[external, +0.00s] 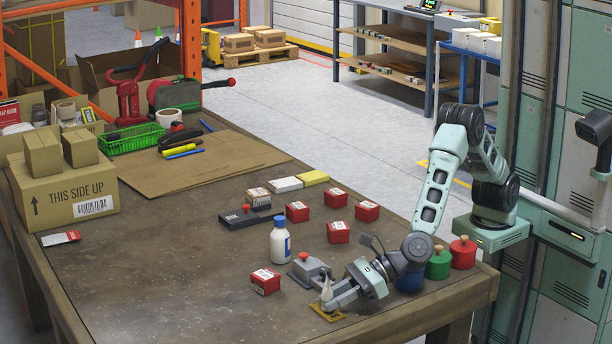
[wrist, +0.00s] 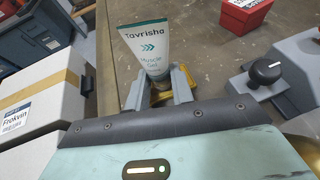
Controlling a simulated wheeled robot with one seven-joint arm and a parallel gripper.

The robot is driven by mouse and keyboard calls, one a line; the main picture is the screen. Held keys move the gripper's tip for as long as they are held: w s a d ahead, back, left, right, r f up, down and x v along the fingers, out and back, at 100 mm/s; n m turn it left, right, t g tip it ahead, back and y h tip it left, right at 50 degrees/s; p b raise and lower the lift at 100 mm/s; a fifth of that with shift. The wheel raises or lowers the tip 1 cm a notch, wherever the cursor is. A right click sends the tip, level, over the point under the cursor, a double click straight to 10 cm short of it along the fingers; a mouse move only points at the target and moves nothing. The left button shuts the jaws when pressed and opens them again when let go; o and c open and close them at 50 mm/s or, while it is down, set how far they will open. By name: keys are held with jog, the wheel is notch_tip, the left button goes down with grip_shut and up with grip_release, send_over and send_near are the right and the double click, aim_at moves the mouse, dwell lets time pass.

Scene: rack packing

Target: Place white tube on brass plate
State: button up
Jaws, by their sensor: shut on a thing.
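The white tube (external: 326,289), which has teal lettering in the wrist view (wrist: 144,50), stands roughly upright between my fingers. My gripper (external: 328,300) is shut on it low down, and the fingers also show in the wrist view (wrist: 160,92). The brass plate (external: 325,316) is a small yellow-gold piece near the table's front edge, directly under the gripper. Part of it shows behind the fingers in the wrist view (wrist: 188,82). The fingers hide the tube's lower end, so I cannot tell whether it touches the plate.
A grey device with a red knob (external: 308,268) stands close behind the gripper. A red box (external: 265,281) and a white bottle (external: 280,241) are to the left. Blue, green (external: 439,264) and red (external: 462,252) containers stand at the right. The table's left middle is clear.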

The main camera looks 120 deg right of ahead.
jog(key=shift+f, duration=0.2)
jog(key=o, duration=1)
jog(key=shift+r, duration=0.1)
jog(key=shift+c, duration=0.2)
jog(key=shift+r, duration=0.1)
jog(key=shift+r+p, duration=0.2)
jog(key=shift+p, duration=0.15)
jog(key=v, duration=1.2)
jog(key=shift+f, duration=0.2)
